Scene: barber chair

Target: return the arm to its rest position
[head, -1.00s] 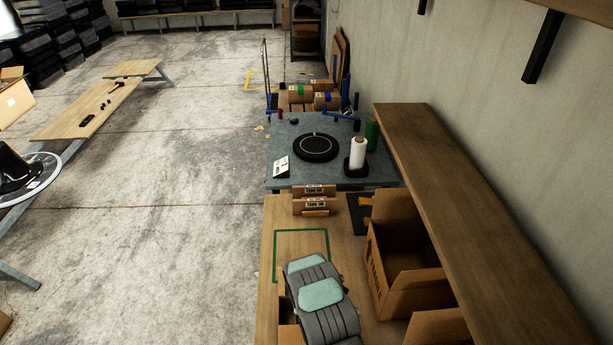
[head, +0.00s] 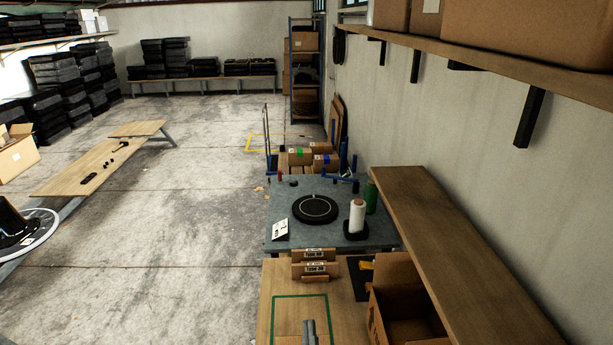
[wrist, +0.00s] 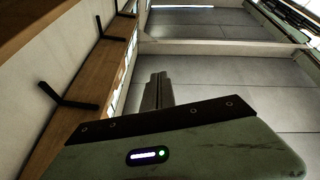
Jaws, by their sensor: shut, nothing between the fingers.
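My gripper (wrist: 158,82) shows in the wrist view. Its grey fingers are together and empty, projecting beyond a dark plate and a pale green body with a small lit display. Around it are the wall, a wooden shelf with brackets and the pale roof, with nothing touching the fingers. The rest of the arm is out of view.
A wooden bench (head: 272,290) carries stacked cartons (head: 314,262) and an open box (head: 402,312). Behind it is a grey table (head: 290,212) with a black disc (head: 316,208) and a white roll (head: 356,215). A wall shelf (head: 500,62) overhangs at right.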

